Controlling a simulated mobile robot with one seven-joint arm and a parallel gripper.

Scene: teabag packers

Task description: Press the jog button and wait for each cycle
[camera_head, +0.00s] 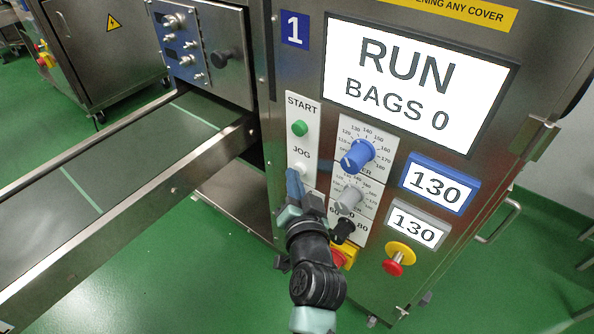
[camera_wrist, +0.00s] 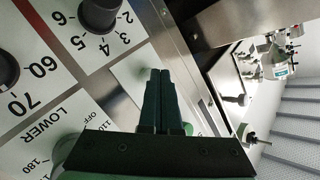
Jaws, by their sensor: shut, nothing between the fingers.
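The white jog button (camera_head: 302,167) sits under the JOG label on a white plate of machine 1, below the green start button (camera_head: 299,128). My gripper (camera_head: 292,172) is shut and empty, its blue fingertips at the lower left of the jog button and partly covering it. I cannot tell whether the tips touch it. In the wrist view the shut fingers (camera_wrist: 160,73) point at the white plate, and the jog button cannot be made out. The screen (camera_head: 407,85) reads RUN, BAGS 0.
A blue knob (camera_head: 357,154) and a grey knob (camera_head: 349,197) stand to the right of the buttons. Two displays read 130 (camera_head: 437,187). A red emergency stop (camera_head: 394,264) is low on the panel. A conveyor (camera_head: 110,180) runs off to the left.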

